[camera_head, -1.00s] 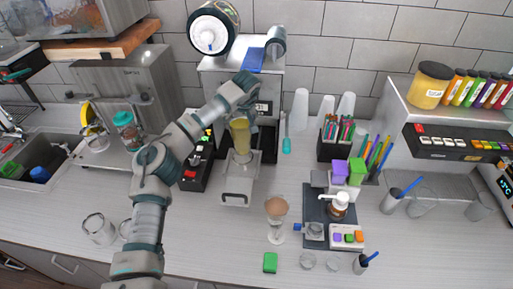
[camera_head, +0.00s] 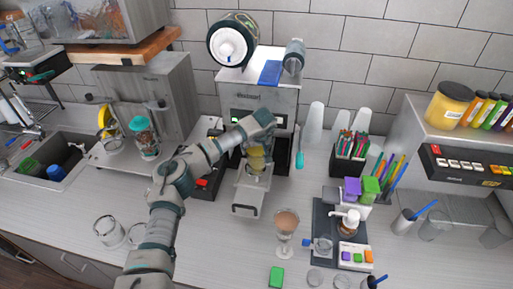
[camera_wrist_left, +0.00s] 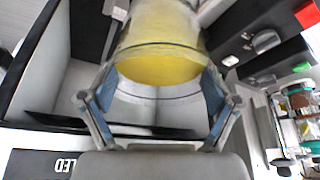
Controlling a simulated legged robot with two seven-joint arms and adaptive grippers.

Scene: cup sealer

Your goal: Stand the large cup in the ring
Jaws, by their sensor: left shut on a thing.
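The large cup (camera_head: 257,159) is clear with yellow contents. It stands about upright at the front of the cup sealer (camera_head: 262,97), over the sealer's pulled-out drawer (camera_head: 248,190). The ring is at the drawer's rear, mostly hidden by the cup and arm; I cannot tell whether the cup rests in it. My left gripper (camera_head: 257,146) is shut on the cup. In the left wrist view the cup (camera_wrist_left: 160,65) fills the space between the two blue-padded fingers of the left gripper (camera_wrist_left: 155,100). My right gripper is not in view.
A black box with a red button (camera_head: 203,184) stands left of the drawer. A filled stemmed glass (camera_head: 287,223) and a coffee station (camera_head: 335,235) stand to the right. Upturned cups (camera_head: 314,122) stand behind. The counter in front of the drawer is clear.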

